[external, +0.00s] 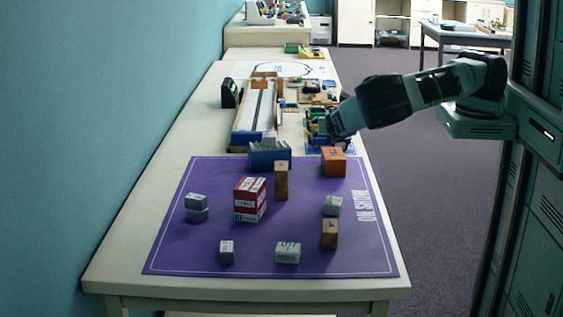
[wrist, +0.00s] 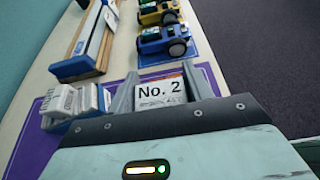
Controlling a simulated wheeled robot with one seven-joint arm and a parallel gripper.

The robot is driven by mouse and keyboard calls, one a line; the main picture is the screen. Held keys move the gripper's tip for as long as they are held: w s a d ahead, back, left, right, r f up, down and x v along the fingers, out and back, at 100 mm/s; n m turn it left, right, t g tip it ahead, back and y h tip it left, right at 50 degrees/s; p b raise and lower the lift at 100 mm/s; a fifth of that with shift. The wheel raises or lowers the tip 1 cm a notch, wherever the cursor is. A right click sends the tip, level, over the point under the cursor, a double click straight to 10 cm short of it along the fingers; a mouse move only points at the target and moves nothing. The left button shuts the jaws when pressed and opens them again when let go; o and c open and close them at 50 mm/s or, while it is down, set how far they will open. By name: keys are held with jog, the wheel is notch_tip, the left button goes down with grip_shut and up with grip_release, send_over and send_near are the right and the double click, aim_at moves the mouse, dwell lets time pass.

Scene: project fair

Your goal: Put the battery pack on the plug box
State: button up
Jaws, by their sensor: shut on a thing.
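In the wrist view my gripper (wrist: 161,88) is shut on a white-faced block marked "No. 2" (wrist: 160,93), with a thin orange strip beyond it. No label here names the battery pack or the plug box, so I cannot tell for sure which block is which. In the external view my gripper (external: 332,133) is over the far right of the purple mat, just behind or above an orange box (external: 333,162). The held block cannot be made out clearly there. I cannot tell whether it touches the orange box.
A blue holder (external: 262,160) with grey boxes stands left of my gripper. A red-and-white box (external: 250,200), a wooden block (external: 281,182) and several small grey blocks are on the purple mat (external: 180,255). Toy cars (wrist: 163,38) and a long track (external: 255,110) lie beyond.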

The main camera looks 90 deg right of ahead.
aim_at(334, 154)
jog(key=shift+f, duration=2.95)
jog(key=shift+f, duration=0.1)
jog(key=o, duration=1)
